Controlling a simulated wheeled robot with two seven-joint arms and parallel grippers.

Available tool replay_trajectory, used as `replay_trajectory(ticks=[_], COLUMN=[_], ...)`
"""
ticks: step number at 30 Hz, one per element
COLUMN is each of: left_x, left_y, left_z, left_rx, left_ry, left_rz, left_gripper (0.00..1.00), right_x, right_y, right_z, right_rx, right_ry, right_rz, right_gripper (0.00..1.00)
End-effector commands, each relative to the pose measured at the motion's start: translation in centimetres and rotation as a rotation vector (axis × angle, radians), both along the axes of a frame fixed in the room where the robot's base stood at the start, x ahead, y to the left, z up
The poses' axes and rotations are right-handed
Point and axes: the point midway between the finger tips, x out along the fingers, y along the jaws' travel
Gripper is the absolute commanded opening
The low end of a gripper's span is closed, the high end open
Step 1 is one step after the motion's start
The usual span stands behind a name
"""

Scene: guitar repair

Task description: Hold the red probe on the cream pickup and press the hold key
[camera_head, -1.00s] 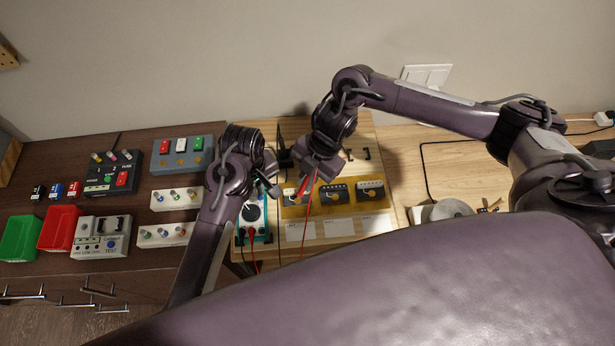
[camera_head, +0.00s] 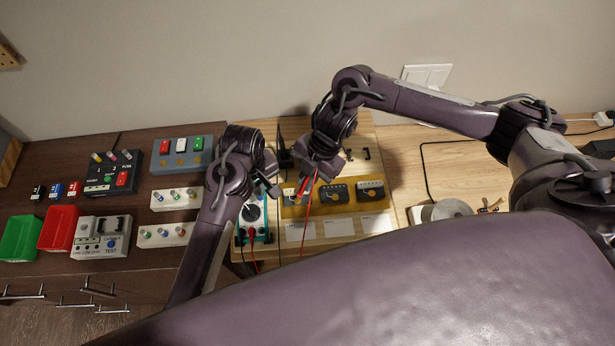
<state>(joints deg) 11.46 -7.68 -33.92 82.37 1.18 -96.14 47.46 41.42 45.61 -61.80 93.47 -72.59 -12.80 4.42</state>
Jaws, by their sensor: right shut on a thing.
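My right gripper (camera_head: 313,174) is shut on the red probe (camera_head: 308,187), whose red lead runs down toward the front. The probe is over or beside the left one of three dark pickup units (camera_head: 337,194) on a yellow panel (camera_head: 318,207). I cannot tell whether its tip touches anything, nor which pickup is the cream one. My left gripper (camera_head: 272,190) is above the upper part of the teal meter (camera_head: 267,236), near its round dial (camera_head: 251,213). Its fingers are too small and dark to read. The hold key is not distinguishable.
Left on the dark bench are a green bin (camera_head: 22,238), a red bin (camera_head: 59,229), a grey tester (camera_head: 102,238), a black fuse box (camera_head: 112,178) and a grey switch box (camera_head: 183,152). A round roll (camera_head: 451,209) lies right. My large arm link covers the front.

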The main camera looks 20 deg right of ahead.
Motion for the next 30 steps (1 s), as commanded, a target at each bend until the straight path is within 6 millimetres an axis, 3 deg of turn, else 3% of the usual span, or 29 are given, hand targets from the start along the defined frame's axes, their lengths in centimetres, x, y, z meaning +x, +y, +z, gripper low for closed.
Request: replay_trajectory(ticks=[30], left_x=[-0.03], left_y=[0.02], left_z=[-0.76], left_rx=[0.0], left_ry=[0.0], left_rz=[0.0], left_gripper=[0.0], right_x=[0.01], right_y=[0.0], right_z=[0.0], right_rx=[0.0], right_ry=[0.0], right_rz=[0.0], right_gripper=[0.0])
